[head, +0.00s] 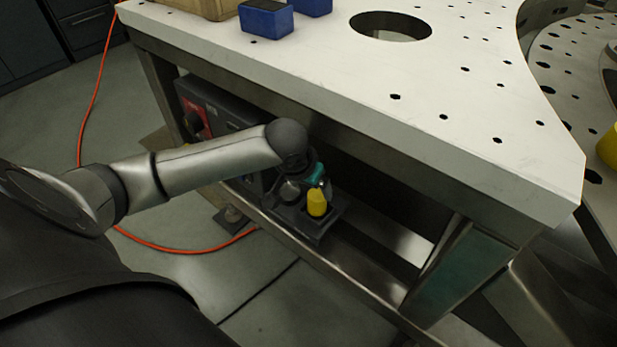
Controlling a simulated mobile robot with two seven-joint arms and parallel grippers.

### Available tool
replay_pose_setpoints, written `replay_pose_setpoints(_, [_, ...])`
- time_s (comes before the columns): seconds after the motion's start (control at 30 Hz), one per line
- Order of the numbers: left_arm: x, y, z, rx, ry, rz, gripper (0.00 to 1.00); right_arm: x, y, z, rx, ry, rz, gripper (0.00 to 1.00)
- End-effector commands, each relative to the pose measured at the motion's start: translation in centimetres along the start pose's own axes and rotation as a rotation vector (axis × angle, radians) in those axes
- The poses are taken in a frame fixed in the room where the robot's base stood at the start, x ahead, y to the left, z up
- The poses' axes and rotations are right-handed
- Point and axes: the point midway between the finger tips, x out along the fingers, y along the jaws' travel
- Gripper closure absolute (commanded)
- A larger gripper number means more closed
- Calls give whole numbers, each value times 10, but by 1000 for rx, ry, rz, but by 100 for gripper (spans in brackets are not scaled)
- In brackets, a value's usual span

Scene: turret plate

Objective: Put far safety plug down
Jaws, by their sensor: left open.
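A yellow safety plug (317,204) stands upright in or on a dark holder (323,234) on the lower rail under the white plate. My left arm reaches in from the left below the plate's edge. My left gripper (317,183), with a teal part showing, is open just above and behind the plug's top. The gap between its fingers and the plug is too small to judge, and the wrist hides part of the gripper. My right gripper is not in view.
The white plate (440,80) with holes overhangs the work area. A dark control box (215,117) with a red panel sits behind my arm. Blue blocks (266,20) lie on the plate. An orange cable (180,249) runs on the floor. A metal leg (450,265) stands right of the holder.

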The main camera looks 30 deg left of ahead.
Motion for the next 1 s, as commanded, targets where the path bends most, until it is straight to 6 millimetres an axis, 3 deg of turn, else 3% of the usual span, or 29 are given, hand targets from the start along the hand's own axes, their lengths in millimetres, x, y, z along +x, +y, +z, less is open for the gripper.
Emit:
replay_pose_setpoints(0.27, [-16, 0, 0, 1, 0, 0, 10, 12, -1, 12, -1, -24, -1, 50])
replay_pose_setpoints(0.47, [4, 20, 20, 41, -6, 41, 10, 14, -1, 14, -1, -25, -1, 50])
replay_pose_setpoints(0.67, [52, 60, 87, 132, -18, 106, 10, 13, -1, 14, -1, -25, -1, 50])
replay_pose_setpoints(0.8, [78, 77, 150, 187, -47, 110, 10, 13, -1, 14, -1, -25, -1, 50])
replay_pose_setpoints(1.0, [95, 86, 234, 253, -118, 88, 10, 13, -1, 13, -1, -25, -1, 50])
